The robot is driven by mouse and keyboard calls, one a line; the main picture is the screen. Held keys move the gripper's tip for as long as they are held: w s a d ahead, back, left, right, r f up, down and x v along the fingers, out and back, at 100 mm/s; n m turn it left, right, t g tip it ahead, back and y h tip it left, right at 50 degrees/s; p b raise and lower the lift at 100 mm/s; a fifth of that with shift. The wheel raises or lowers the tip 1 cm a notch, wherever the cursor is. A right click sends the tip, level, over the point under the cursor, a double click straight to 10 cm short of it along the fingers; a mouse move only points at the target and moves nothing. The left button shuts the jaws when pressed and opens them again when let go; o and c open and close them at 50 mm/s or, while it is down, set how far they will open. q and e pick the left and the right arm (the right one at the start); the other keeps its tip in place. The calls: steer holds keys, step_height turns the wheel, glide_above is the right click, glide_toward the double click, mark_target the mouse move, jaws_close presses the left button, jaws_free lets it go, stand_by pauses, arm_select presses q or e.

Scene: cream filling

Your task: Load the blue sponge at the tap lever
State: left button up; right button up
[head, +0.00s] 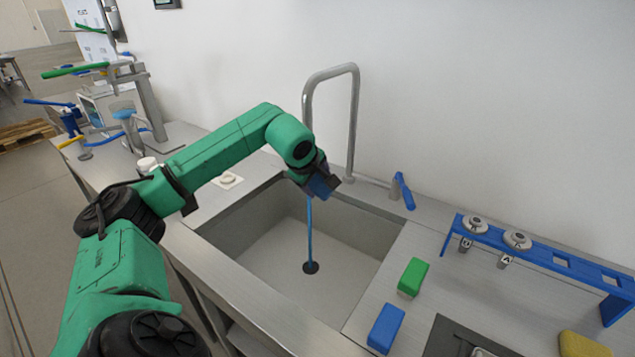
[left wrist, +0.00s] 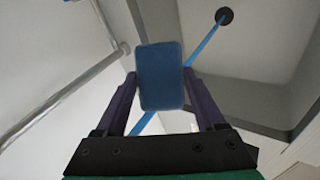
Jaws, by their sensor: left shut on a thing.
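My left gripper (head: 318,180) is over the sink, just under the open end of the tap spout (head: 357,120). It is shut on a blue sponge (head: 323,188). In the left wrist view the blue sponge (left wrist: 160,77) sits between the two fingers. A thin blue stream of water (head: 309,232) runs from beneath the gripper and sponge down to the drain (head: 311,267). The blue tap lever (head: 403,191) stands at the sink's back right, apart from the gripper. Where the water meets the sponge is hidden in the head view. My right gripper is out of view.
A green sponge (head: 413,276) and a second blue block (head: 386,328) lie on the counter right of the sink (head: 240,225). A blue rack (head: 545,255) holds nozzles behind them. A yellow sponge (head: 583,345) lies at the far right. The wall is close behind the tap.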

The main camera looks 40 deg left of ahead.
arm_select(q)
steer(key=s+d+b, duration=0.2)
steer(key=s+d, duration=0.2)
steer(key=shift+s+d, duration=0.15)
steer(key=shift+d, duration=0.25)
stand_by(0.7)
stand_by(0.4)
steer(key=s+d+r+p, duration=0.2)
steer(key=s+d+r, duration=0.1)
steer(key=r, duration=0.1)
steer(key=shift+s+d, duration=0.15)
steer(key=shift+d, duration=0.2)
